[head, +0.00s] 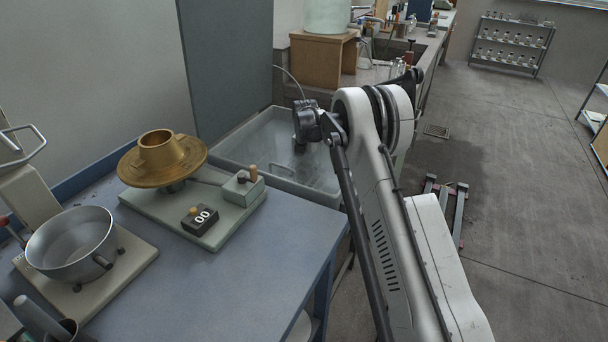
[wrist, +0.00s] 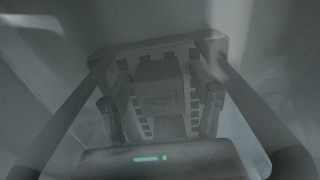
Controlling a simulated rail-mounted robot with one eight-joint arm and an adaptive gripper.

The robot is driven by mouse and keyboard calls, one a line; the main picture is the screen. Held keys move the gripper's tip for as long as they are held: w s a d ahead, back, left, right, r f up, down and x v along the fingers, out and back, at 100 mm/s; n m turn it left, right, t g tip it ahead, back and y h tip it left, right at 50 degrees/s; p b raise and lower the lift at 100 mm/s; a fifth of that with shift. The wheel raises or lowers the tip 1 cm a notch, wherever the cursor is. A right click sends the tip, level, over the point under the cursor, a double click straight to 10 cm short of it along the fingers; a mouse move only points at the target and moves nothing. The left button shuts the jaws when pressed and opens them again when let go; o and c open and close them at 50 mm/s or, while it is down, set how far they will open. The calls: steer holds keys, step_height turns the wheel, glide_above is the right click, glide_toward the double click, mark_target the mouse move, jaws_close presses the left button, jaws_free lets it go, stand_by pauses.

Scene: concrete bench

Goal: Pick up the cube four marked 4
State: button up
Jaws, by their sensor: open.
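No cube marked 4 can be made out in the head view. My gripper (head: 300,145) reaches down into the grey tank (head: 230,145), partly hidden by my arm. In the wrist view everything is dim and hazy. My gripper (wrist: 160,108) is open there, with a finger at each side. A grey block-like shape (wrist: 158,72) shows between the fingers, in front of a slotted frame (wrist: 125,64). I cannot read any mark on it, nor tell whether the fingers touch it.
A blue table (head: 215,290) stands left of the tank. It bears a brass spinning plate device (head: 165,160), a black counter reading 00 (head: 200,220) and a metal bowl (head: 72,243). A wooden stand (head: 318,62) is behind the tank.

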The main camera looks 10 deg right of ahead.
steer(key=c, duration=1.5)
steer(key=shift+o, duration=0.2)
steer(key=shift+r, duration=0.2)
